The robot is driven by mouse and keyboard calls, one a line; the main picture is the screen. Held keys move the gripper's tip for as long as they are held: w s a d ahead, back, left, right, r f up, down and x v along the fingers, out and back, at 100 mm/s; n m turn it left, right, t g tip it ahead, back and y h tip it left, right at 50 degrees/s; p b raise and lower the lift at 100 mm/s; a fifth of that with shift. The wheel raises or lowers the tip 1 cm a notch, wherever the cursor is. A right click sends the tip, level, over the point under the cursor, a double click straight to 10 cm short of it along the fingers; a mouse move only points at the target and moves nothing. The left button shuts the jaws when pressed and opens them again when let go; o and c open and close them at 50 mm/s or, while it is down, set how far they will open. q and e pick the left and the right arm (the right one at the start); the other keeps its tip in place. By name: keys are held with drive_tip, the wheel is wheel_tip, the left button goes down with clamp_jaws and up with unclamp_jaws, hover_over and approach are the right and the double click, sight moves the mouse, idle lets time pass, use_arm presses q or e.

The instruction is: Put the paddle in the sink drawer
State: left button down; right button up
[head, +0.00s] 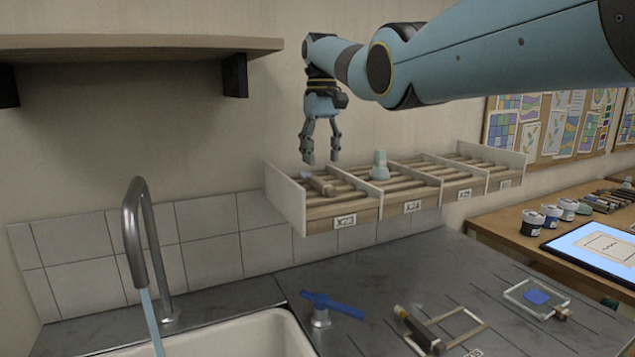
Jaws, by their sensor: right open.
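My right gripper (321,158) points down over the leftmost bay of the wall rack (343,225). Its two fingers are apart with nothing between them. A small wooden piece (320,186) lies on the slats in that bay, below the fingers; I cannot tell whether it is the paddle. A clear square plate (536,298) with a blue patch and a wooden end lies on the counter at right; I cannot tell whether this is the paddle either. The sink (262,338) is at the bottom, partly cut off. I see no sink drawer. My left gripper is out of view.
A tap (135,240) runs into the sink. A blue-topped fitting (330,304) stands beside the sink. A wooden frame and a dark tool (418,328) lie on the counter. A pale bottle (379,165) stands in the rack. A shelf (130,46) overhangs at left.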

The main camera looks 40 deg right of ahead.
sight(321, 181)
drive_tip(key=shift+a+f+p, duration=0.15)
drive_tip(key=shift+f+p, duration=0.15)
drive_tip(key=shift+f, duration=0.35)
wheel_tip(321, 181, down, 4)
drive_tip(key=shift+r+p, duration=0.1)
drive_tip(key=shift+p, duration=0.55)
drive_tip(key=shift+f, duration=0.4)
clamp_jaws()
drive_tip(key=shift+r, duration=0.1)
